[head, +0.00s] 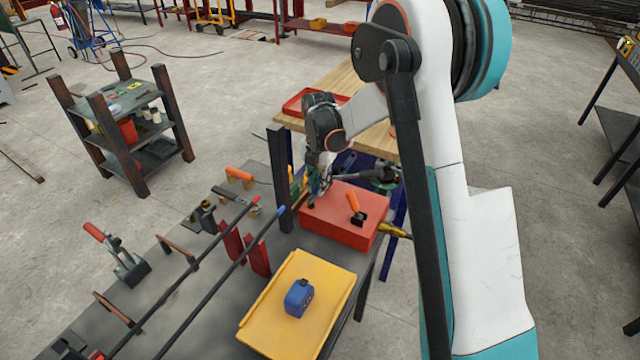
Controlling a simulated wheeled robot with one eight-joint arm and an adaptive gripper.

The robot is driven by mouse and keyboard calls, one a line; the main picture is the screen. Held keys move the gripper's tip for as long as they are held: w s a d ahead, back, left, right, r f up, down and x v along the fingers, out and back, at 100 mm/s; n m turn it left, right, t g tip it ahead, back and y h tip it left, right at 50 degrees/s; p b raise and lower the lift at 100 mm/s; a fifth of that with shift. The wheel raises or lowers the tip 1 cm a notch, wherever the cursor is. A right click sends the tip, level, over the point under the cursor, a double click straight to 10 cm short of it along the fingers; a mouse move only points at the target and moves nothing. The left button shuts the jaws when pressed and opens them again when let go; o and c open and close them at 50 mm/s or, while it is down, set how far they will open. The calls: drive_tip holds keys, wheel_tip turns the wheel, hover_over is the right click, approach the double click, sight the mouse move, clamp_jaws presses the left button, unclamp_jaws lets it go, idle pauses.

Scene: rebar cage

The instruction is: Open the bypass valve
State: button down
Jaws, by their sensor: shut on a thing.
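A red box (342,222) stands on the dark bench, with a lever with an orange handle (353,200) sticking up from its top. I cannot tell for certain whether this lever is the bypass valve. My gripper (317,189) points down at the far left edge of the red box, left of and apart from the orange handle. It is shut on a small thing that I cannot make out. The fingertips are tiny here and partly hidden by dark parts around them. A green round part (383,185) shows behind the box, partly covered.
A yellow tray (335,318) with a blue object (299,298) stands in front of the box. Long dark bars (215,285), red brackets (257,257) and a red-handled clamp (118,255) crowd the bench. A wooden table (345,82) with a red tray (300,100) stands behind.

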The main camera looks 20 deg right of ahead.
idle(0.4)
drive_tip(key=c, duration=1.6)
unclamp_jaws()
drive_tip(key=shift+o, duration=0.2)
drive_tip(key=shift+r, duration=0.1)
wheel_tip(320, 180, up, 12)
